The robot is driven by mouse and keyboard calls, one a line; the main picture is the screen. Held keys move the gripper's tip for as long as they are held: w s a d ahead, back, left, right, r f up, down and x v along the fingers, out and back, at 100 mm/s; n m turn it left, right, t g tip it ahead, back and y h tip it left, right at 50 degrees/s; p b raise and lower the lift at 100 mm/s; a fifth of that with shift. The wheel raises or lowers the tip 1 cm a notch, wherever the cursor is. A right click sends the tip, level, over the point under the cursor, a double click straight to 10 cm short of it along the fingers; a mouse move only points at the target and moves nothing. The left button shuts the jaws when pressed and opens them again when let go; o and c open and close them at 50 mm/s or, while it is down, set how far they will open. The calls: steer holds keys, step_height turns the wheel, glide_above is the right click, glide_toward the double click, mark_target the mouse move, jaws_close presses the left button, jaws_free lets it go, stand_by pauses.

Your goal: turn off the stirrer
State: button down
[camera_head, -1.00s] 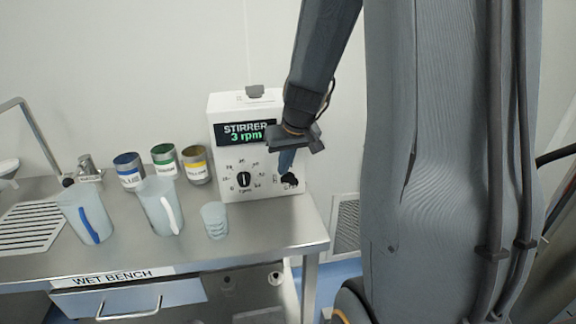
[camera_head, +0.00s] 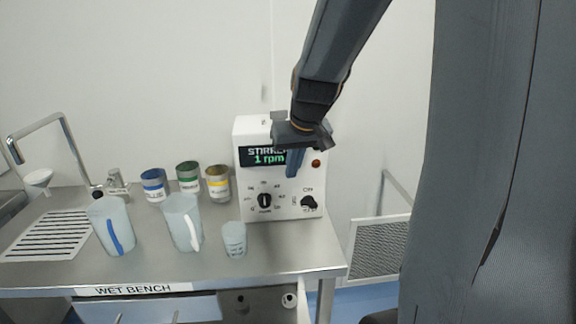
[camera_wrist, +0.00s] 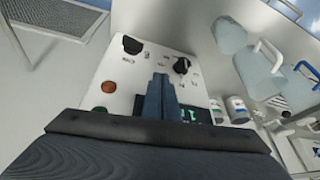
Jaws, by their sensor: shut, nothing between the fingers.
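The stirrer (camera_head: 285,212) is a white box at the right end of the bench, and its display (camera_head: 268,158) reads 1 rpm. A black rpm dial (camera_head: 264,201) sits low on its front. To the right is a second black knob (camera_head: 309,203) with ON printed above it. A reddish-orange lamp (camera_head: 316,163) is higher up. My gripper (camera_head: 294,173) is shut and empty in front of the panel, above the ON knob and partly covering the display. In the wrist view its fingertips (camera_wrist: 161,80) point between the ON knob (camera_wrist: 132,45) and the rpm dial (camera_wrist: 181,65).
A small cup (camera_head: 234,239) and two jugs, one with a white handle (camera_head: 182,222) and one with a blue handle (camera_head: 110,225), stand left of the stirrer. Behind them are blue (camera_head: 155,186), green (camera_head: 189,177) and yellow (camera_head: 218,184) labelled cans. A tap (camera_head: 38,128) is far left.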

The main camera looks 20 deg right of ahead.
steer(key=shift+s+a+r, duration=0.1)
steer(key=shift+a+r, duration=0.7)
steer(key=shift+a, duration=0.15)
